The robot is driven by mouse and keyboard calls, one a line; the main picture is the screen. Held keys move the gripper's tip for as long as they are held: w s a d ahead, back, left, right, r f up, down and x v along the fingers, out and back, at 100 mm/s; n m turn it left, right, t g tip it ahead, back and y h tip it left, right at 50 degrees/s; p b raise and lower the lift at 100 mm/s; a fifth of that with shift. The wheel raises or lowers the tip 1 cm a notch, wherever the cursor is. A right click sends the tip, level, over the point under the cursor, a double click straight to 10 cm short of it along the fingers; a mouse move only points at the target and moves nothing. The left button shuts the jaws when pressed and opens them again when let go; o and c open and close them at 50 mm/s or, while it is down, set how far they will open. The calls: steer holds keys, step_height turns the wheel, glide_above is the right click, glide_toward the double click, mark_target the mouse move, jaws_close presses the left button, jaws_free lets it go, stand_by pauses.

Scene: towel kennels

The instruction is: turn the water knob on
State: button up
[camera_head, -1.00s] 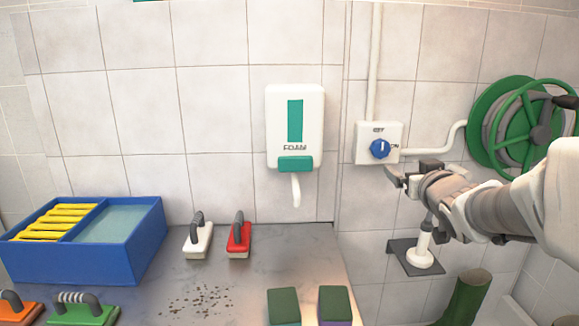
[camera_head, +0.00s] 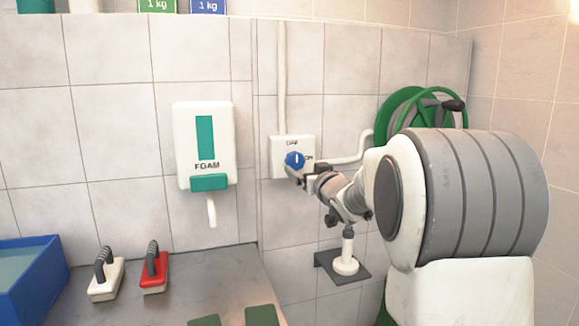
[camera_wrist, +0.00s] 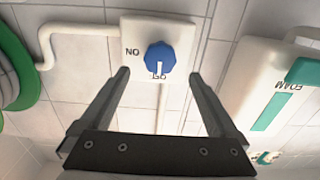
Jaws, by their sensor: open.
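The water knob (camera_head: 294,160) is a round blue knob with a white pointer line, on a white box (camera_head: 279,170) on the tiled wall. In the wrist view the picture is upside down; the knob (camera_wrist: 160,57) has its pointer toward the OFF label, and the ON label is to the left. My gripper (camera_head: 303,174) is in front of the knob, its tip overlapping the knob's lower edge in the head view. In the wrist view my gripper (camera_wrist: 159,75) is open and empty, with the fingertips either side of the knob's near edge. Contact cannot be told.
A white foam dispenser (camera_head: 206,145) hangs left of the box. A green hose reel (camera_head: 397,112) is to the right, partly behind my arm. A small dark shelf (camera_head: 341,278) holds a white fixture below. Brushes and a blue tub (camera_head: 30,285) are on the counter.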

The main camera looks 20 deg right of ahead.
mark_target(297, 162)
steer(key=shift+w, duration=3.15)
steer(key=shift+c, duration=0.2)
steer(key=c, duration=1.3)
steer(key=shift+c, duration=0.2)
